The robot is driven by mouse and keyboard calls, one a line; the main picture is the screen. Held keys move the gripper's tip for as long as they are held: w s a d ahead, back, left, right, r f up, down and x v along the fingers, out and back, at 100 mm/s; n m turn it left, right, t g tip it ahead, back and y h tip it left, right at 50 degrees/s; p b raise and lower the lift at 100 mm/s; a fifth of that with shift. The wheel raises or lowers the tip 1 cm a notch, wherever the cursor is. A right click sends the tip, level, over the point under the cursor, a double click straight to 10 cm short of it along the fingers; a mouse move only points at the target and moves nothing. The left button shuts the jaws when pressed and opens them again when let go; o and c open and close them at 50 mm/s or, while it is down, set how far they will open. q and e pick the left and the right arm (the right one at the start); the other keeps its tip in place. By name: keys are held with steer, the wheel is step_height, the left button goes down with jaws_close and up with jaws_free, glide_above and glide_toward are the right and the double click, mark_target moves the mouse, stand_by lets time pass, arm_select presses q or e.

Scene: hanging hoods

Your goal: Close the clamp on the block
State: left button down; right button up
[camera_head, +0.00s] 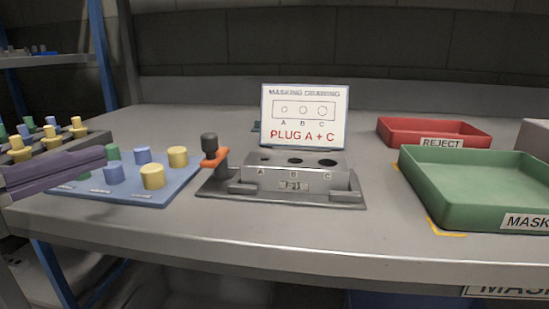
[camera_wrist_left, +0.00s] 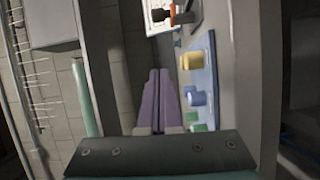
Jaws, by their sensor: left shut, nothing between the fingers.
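The grey block (camera_head: 292,172) has three holes marked A, B and C and sits on a dark base plate on the table. The clamp (camera_head: 214,159) has an orange arm and a dark knob and stands at the block's left end. Its orange arm appears to lie beside the block, not over it. The clamp also shows at the top of the left wrist view (camera_wrist_left: 172,12). My left gripper (camera_head: 104,155) has purple fingers, shut and empty, over the left part of the blue plug board, left of the clamp. Its fingers also show in the left wrist view (camera_wrist_left: 160,72).
The blue board (camera_head: 150,195) holds green, blue and yellow plugs between my left gripper and the clamp. A sign (camera_head: 303,115) reading "PLUG A + C" stands behind the block. A red reject tray (camera_head: 400,137) and a green tray (camera_head: 465,205) are at right.

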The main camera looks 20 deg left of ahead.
mark_target(214, 145)
stand_by(0.3)
arm_select(q)
steer(key=shift+w+d, duration=0.1)
steer(key=shift+w, duration=0.25)
steer(key=w, duration=0.3)
steer(key=w+d+p, duration=0.1)
steer(key=w, duration=0.5)
steer(key=shift+w+d+p, duration=0.25)
steer(key=shift+d+p, duration=0.15)
steer(key=shift+d+f+p, duration=0.15)
steer(key=shift+d+p, duration=0.4)
steer(key=shift+d, duration=1.3)
steer(key=shift+d, duration=0.1)
